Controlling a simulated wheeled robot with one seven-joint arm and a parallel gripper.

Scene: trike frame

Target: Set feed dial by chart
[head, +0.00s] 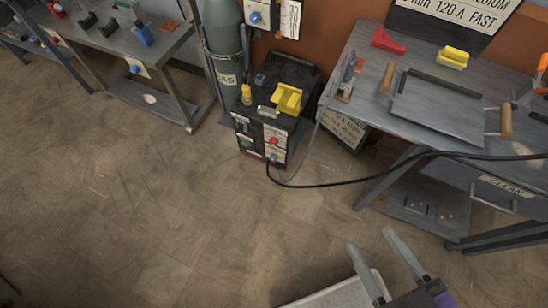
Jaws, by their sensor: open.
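A dark welding machine (262,120) stands on the floor at upper centre. Its front has a red knob (274,141) on a pale plate, with another small control below it. A blue dial (254,17) sits on a white panel above, next to the gas cylinder. I cannot read the labels, so which is the feed dial is unclear. A second lettered board (343,128) is partly hidden by the bench. My gripper (370,237) is open and empty at lower right, well apart from the machine.
A grey gas cylinder (224,50) stands left of the machine. A metal bench (372,112) with a tray and clamps is on the right. A black cable (340,184) runs from the machine to the right. The floor (170,210) at centre left is clear.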

